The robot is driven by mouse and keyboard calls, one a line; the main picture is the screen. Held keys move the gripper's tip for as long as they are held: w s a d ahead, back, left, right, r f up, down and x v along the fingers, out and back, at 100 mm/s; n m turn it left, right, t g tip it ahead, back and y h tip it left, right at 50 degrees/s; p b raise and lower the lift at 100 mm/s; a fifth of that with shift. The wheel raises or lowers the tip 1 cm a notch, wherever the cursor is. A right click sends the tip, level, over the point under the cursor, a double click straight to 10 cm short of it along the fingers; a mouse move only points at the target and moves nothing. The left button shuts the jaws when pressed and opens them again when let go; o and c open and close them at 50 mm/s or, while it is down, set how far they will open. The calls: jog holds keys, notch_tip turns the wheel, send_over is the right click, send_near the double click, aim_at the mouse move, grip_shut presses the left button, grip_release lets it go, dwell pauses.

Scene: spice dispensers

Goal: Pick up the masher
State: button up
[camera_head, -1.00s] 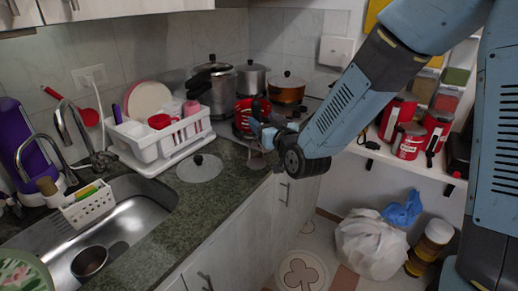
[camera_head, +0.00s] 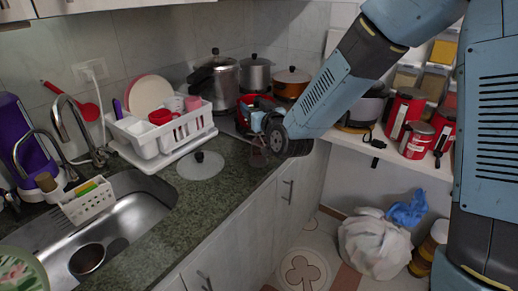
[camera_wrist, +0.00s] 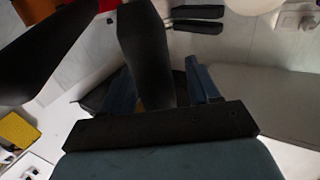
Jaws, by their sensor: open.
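My gripper (camera_head: 260,120) is at the right end of the counter, in front of the red pot (camera_head: 247,103). In the wrist view my gripper (camera_wrist: 160,72) is open, with a blue finger on each side. A long, dark, wide handle (camera_wrist: 143,45) reaches between the fingers from the top of the view. It may be the masher's handle, but I cannot tell for sure. Contact with the fingers is not clear. In the head view my arm and gripper hide this spot, and I cannot make out the masher.
A steel pressure cooker (camera_head: 214,80) and an orange pot (camera_head: 291,83) stand behind. A white dish rack (camera_head: 165,135) and a lid (camera_head: 201,165) are to the left. Red canisters (camera_head: 403,113) stand on the shelf at right. A white bag (camera_head: 372,245) is on the floor.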

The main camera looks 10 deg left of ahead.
jog(key=c, duration=1)
